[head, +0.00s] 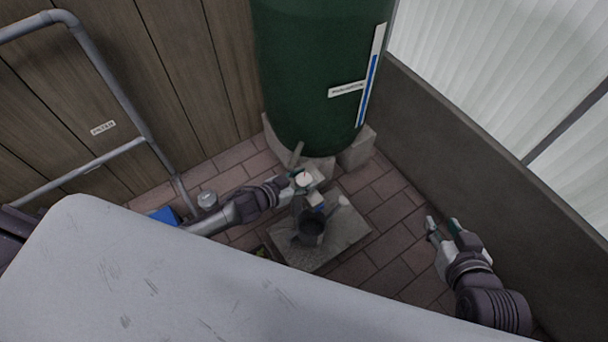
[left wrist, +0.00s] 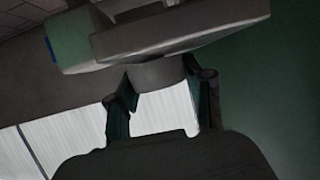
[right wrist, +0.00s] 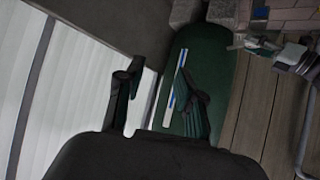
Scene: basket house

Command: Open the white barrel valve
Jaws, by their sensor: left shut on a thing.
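The white valve (head: 304,177), with a small red mark, sits at the foot of the green barrel (head: 310,80). My left gripper (head: 301,184) is shut on the valve; its jaws are small and partly hidden in the head view. In the left wrist view a pale grey valve body (left wrist: 180,30) spans the top, and its short stub (left wrist: 158,74) reaches between the fingers (left wrist: 163,100). How far the valve is turned I cannot tell. My right gripper (head: 442,224) is open and empty, apart from everything, to the right; its spread fingers (right wrist: 165,95) show in the right wrist view.
A dark watering can (head: 311,226) stands on a stone slab (head: 346,238) below the valve. Concrete blocks (head: 357,147) support the barrel. A low wall (head: 470,150) runs along the right, a wooden wall (head: 170,70) with grey pipes (head: 95,50) on the left. Brick paving between is partly clear.

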